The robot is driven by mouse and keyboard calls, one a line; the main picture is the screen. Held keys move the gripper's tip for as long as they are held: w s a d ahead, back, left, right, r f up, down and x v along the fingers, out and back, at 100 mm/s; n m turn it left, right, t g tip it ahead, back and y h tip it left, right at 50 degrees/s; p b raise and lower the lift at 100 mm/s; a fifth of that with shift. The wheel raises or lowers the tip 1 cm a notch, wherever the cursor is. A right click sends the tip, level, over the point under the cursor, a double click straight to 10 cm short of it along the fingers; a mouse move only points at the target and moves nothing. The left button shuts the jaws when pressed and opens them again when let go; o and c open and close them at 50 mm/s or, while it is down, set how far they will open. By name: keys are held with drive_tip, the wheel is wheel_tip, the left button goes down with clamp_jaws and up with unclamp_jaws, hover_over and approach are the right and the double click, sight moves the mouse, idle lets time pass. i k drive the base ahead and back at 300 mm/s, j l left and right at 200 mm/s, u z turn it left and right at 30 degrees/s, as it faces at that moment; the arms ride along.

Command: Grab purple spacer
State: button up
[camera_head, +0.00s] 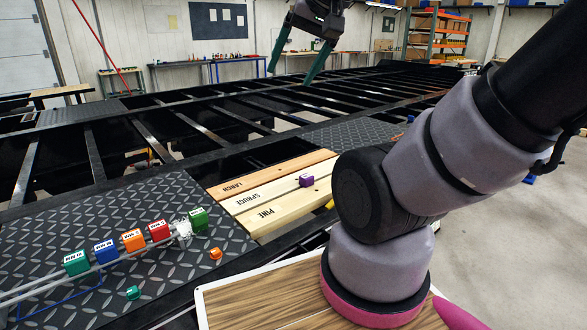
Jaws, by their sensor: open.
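The purple spacer (306,181) is a small block lying on the light wooden boards, near their right end. My gripper (297,72) is high at the top of the picture, with two green fingers spread apart and nothing between them. It is well above and apart from the purple spacer, which shows unobstructed.
Boards marked larch, spruce and pine (262,203) lie across the black trailer frame (200,135). Several coloured blocks sit in a row along rails on the diamond plate (130,215). Loose orange (216,253) and green (133,292) pieces lie there. The frame has open gaps between its beams.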

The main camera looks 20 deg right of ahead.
sight(306, 180)
drive_tip(key=i+l+u, duration=0.1)
drive_tip(key=l+u, duration=0.15)
drive_tip(key=l, duration=0.8)
drive_tip(key=l+u, duration=0.3)
drive_tip(key=l, duration=0.75)
